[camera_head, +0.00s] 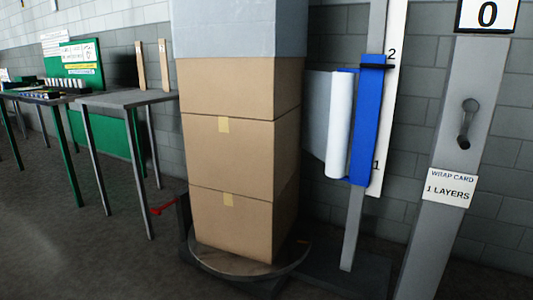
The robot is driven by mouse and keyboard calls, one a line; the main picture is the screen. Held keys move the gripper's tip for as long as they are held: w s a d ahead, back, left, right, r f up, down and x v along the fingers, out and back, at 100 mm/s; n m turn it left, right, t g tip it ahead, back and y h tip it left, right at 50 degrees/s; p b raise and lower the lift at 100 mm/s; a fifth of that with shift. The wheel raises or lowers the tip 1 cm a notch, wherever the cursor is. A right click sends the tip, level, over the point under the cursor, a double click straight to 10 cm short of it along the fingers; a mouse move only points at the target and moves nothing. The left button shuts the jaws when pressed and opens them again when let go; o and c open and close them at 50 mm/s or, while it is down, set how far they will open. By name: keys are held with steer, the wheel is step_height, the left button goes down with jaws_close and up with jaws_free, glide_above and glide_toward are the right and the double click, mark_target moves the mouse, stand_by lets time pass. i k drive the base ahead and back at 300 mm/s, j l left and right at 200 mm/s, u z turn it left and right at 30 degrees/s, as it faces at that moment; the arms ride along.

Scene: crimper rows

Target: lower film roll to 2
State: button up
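The white film roll (340,125) stands upright against a blue carriage (372,130) on a grey mast. A strip of film runs from the roll leftward to behind the boxes. A white scale (394,80) beside the carriage carries a mark 2 near the top and a mark 1 lower down. A dark pointer (375,66) at the carriage's top sits slightly below the 2. A stack of brown boxes (240,135) stands on a round turntable (252,264), its top wrapped in pale film. My gripper is not in view.
A grey post (440,170) at right holds a crank handle (467,122), a counter reading 0 (487,14) and a card reading "1 LAYERS" (449,187). A red pedal or lever (162,209) sticks out left of the turntable. Tables (122,99) stand at left. The floor in front is clear.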

mark_target(334, 149)
steer(key=k, duration=0.45)
steer(key=i+u, duration=0.1)
steer(key=i, duration=0.7)
steer(key=i+l, duration=0.15)
steer(key=i, duration=0.6)
steer(key=u, duration=0.05)
